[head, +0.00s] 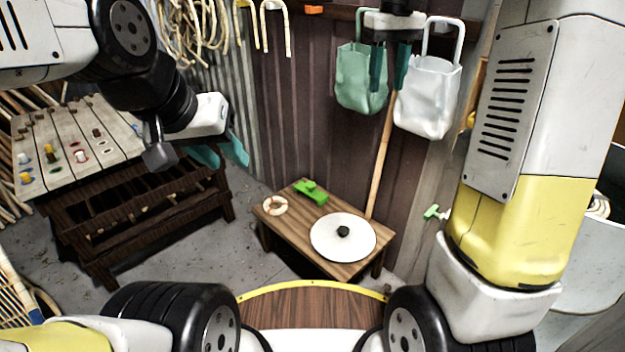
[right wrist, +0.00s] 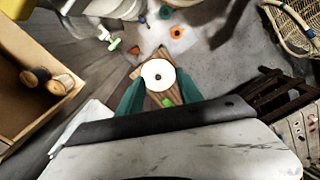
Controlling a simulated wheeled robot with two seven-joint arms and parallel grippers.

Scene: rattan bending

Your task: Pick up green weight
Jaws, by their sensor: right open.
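A pale green bag-like weight (head: 362,82) with a loop handle hangs at the dark wall in the head view. A white one of the same shape (head: 428,95) hangs to its right. My right gripper (head: 389,76) is open and empty, its teal fingers pointing down in front of the gap between the two bags. Its fingers also frame the right wrist view (right wrist: 160,92), with nothing held between them. I cannot tell whether a finger touches the green weight. My left gripper (head: 226,156) is open and empty at the left, above the dark bench.
A low wooden table (head: 290,228) holds a white round lid (head: 343,238), a small green tool (head: 311,191) and a ring (head: 275,205). A slatted bench (head: 100,150) stands left. A pole (head: 379,165) leans at the wall below the bags.

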